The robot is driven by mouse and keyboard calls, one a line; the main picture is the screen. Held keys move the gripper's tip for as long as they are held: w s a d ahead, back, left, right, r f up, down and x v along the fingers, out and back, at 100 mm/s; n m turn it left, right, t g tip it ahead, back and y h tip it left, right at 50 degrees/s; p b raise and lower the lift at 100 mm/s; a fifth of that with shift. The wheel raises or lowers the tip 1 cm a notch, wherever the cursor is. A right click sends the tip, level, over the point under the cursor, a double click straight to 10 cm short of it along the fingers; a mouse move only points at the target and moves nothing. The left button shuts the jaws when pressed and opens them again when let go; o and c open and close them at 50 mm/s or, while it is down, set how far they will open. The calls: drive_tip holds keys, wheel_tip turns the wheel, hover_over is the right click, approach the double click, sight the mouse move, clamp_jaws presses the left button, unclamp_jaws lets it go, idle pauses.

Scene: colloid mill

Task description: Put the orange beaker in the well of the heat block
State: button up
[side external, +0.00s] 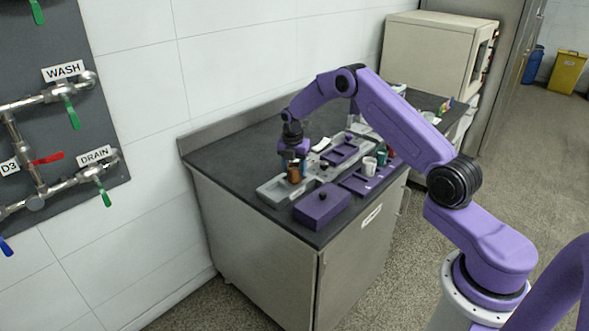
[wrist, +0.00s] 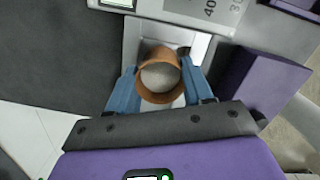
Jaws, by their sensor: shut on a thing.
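The orange beaker (wrist: 146,92) is upright between the blue fingers of my gripper (wrist: 160,82) in the wrist view, and I look down into its open mouth. My gripper is shut on it. In the side view my gripper (side external: 293,155) points down, with the beaker (side external: 294,174) below it. The long grey heat block (side external: 270,189) lies beneath; in the wrist view its lighter recess (wrist: 200,45) shows around the beaker. The beaker's base is hidden, so I cannot tell whether it rests in the well or hangs just above it.
A purple box with a black knob (side external: 321,205) stands close to the right of the block. A white cup (side external: 369,166) and several small vessels stand on a purple tray (side external: 357,186) farther right. The dark counter (side external: 225,160) is clear to the left.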

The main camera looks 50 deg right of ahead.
drive_tip(key=shift+f, duration=0.3)
drive_tip(key=shift+f, duration=0.1)
drive_tip(key=o, duration=1)
drive_tip(key=shift+o, duration=0.2)
